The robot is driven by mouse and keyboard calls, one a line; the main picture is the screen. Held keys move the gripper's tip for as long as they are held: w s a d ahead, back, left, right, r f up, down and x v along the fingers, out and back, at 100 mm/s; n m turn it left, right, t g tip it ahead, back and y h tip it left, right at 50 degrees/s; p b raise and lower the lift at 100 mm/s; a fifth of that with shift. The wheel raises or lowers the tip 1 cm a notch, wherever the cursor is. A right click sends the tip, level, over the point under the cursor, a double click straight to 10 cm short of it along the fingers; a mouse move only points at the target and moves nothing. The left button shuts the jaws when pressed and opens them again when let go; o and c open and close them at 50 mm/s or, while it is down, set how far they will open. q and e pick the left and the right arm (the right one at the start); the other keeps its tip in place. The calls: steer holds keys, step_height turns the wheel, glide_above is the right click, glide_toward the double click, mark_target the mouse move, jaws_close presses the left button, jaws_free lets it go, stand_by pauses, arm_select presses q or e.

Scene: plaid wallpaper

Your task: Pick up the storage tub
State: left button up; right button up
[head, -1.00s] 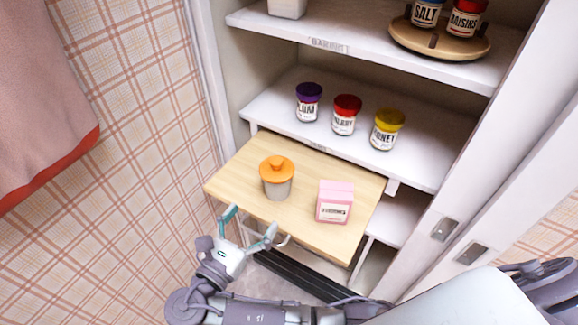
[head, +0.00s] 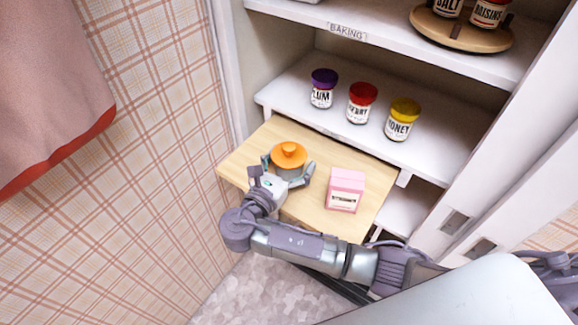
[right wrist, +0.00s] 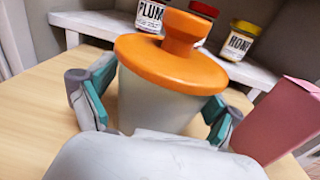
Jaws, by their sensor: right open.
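The storage tub (head: 288,155) is a grey tub with an orange knobbed lid. It stands upright on the pull-out wooden board. It fills the middle of the right wrist view (right wrist: 160,95), below the lid. My right gripper (head: 288,172) is open, with one finger on each side of the tub just below the lid. In the right wrist view, the teal-padded fingers (right wrist: 158,105) flank the tub's body; whether they touch it I cannot tell. My left gripper is not in view.
A pink box (head: 345,190) stands on the wooden board (head: 243,160) right of the tub. Plum (head: 322,88), red-lidded (head: 361,103) and honey (head: 402,120) jars stand on the shelf behind. A turntable (head: 462,33) with jars is higher up. A plaid wall (head: 170,150) is at left.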

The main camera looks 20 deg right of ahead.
steer(key=shift+w+d, duration=0.4)
steer(key=shift+d, duration=0.1)
steer(key=c, duration=1)
steer(key=shift+c, duration=0.2)
